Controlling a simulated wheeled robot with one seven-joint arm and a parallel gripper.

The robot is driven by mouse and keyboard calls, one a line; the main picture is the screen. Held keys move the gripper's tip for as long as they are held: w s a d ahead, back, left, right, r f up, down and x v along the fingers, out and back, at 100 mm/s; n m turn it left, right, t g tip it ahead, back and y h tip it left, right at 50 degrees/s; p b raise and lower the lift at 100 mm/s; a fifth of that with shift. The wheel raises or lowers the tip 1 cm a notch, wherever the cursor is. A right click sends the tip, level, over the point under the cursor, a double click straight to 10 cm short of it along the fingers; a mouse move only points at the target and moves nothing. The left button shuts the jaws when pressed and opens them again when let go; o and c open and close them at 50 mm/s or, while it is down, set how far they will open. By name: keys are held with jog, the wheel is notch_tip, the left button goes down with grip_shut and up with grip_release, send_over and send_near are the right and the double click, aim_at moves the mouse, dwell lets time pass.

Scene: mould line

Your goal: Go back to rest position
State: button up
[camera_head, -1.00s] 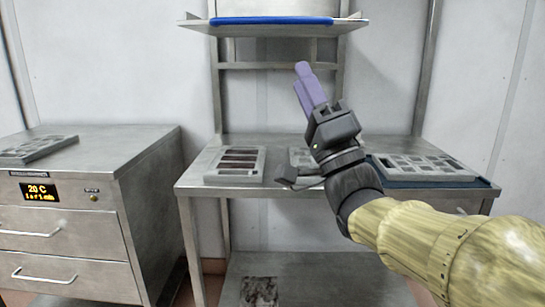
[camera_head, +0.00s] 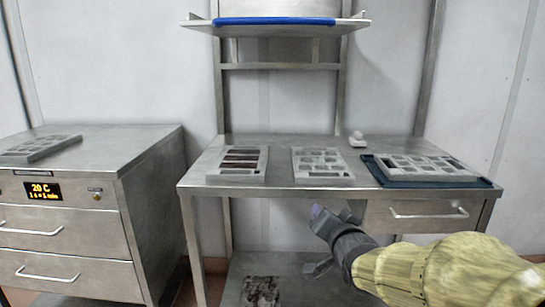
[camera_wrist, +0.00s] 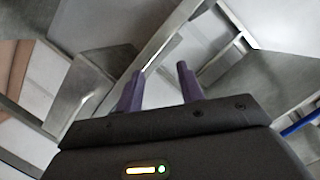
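My gripper (camera_head: 318,211) is low in front of the steel table (camera_head: 280,191), below its top edge. In the wrist view my gripper (camera_wrist: 160,80) shows two purple fingers standing apart with nothing between them. My arm, in a yellowish sleeve, comes in from the lower right of the head view.
On the table are a mould with dark filled slots (camera_head: 222,178), a grey mould (camera_head: 320,181) and another mould on a blue tray (camera_head: 430,184). A small white object (camera_head: 357,139) stands behind. A steel cabinet (camera_head: 150,190) with a display is at left. A shelf (camera_head: 280,29) hangs above.

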jog(key=s+d+f+n+g+h, duration=0.1)
jog(key=s+d+f+n+g, duration=0.15)
jog(key=s+f+g, duration=0.75)
jog(key=s+d+f+n+g+h, duration=0.1)
jog(key=s+f+n+g, duration=0.2)
jog(key=s+f, duration=0.8)
notch_tip(320, 180, up, 35)
jog(key=w+p, duration=0.2)
jog(key=p, duration=3.5)
jog(key=shift+w+r, duration=0.15)
jog(key=shift+w, duration=0.1)
jog(key=shift+s+n, duration=0.1)
jog(key=shift+n, duration=0.15)
